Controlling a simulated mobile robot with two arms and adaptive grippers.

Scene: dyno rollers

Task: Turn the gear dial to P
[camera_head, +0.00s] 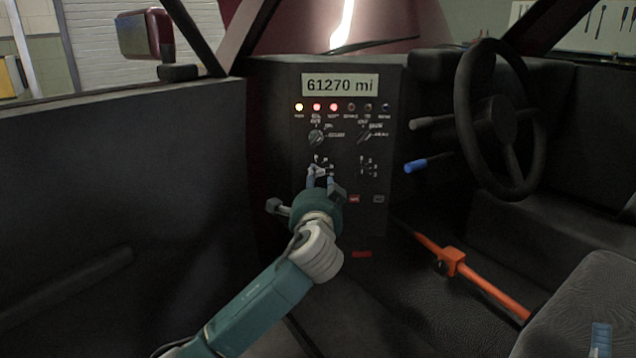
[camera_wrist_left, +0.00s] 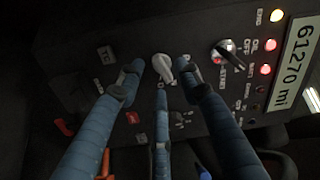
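My left gripper (camera_head: 322,180) is in front of the lower left dial on the dark dashboard panel (camera_head: 299,158). In the left wrist view, a pale dial knob (camera_wrist_left: 163,68) sits between the spread blue fingertips of that gripper (camera_wrist_left: 160,74). Gaps show between the side fingers and the knob, so it is open around the knob and not clamped. The third finger reaches up from below, close to the knob's lower edge; contact cannot be told. The dial's markings are partly hidden and too small to read, so its setting cannot be told.
Two upper knobs (camera_head: 317,137) (camera_head: 365,137) and a row of lamps sit below the 61270 mi display (camera_head: 340,85). The steering wheel (camera_head: 500,118) and stalks are to the right. An orange bar (camera_head: 480,284) crosses the floor. The door (camera_head: 120,190) is at left.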

